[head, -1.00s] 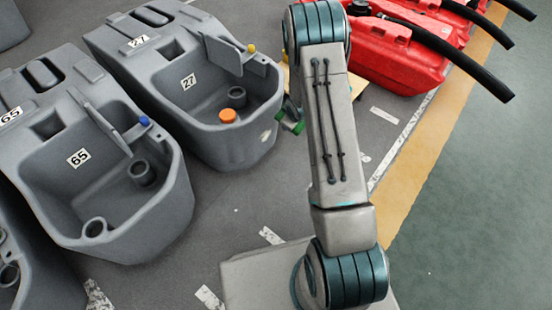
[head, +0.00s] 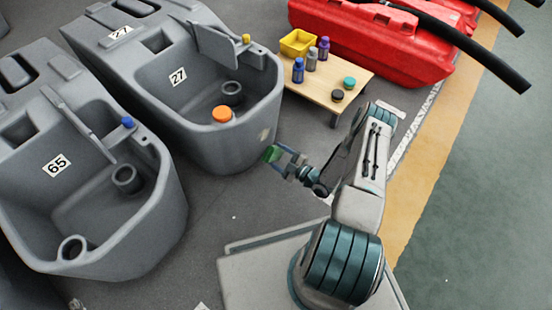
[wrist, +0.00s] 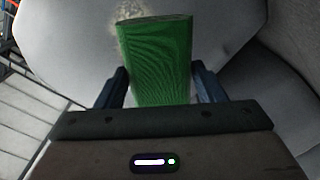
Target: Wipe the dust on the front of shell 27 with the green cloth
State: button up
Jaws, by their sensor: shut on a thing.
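My gripper (head: 277,156) is shut on the green cloth (wrist: 160,60), a folded block that sticks out past the fingers. In the head view the cloth (head: 271,153) is close to the front wall, just below the dust. I cannot tell whether it touches.
A low wooden table (head: 325,88) behind my arm holds a yellow bin (head: 298,43), bottles (head: 298,70) and lids. Shell 65 (head: 85,180) stands to the left. Red tanks (head: 375,35) with black hoses are at the back right. Floor in front of shell 27 is clear.

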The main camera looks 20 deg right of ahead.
aim_at(271, 129)
jog(key=shift+s+a+f+t, duration=0.1)
jog(key=shift+s+a+t, duration=0.1)
jog(key=shift+s, duration=0.2)
jog(key=shift+s+a+f+t, duration=0.1)
jog(key=shift+s+t, duration=0.1)
jog(key=shift+s, duration=0.2)
jog(key=shift+x, duration=2.95)
jog(key=shift+x, duration=0.95)
jog(key=shift+r, duration=0.1)
jog(key=shift+w+d, duration=0.45)
jog(key=shift+d, duration=0.25)
jog(key=shift+w+d, duration=0.4)
jog(key=shift+d, duration=0.25)
jog(key=shift+w+d, duration=1.1)
jog(key=shift+d, duration=0.15)
jog(key=shift+w+d, duration=0.45)
jog(key=shift+d, duration=0.2)
jog(key=shift+w+d, duration=0.4)
jog(key=shift+d, duration=0.25)
jog(key=shift+w, duration=0.15)
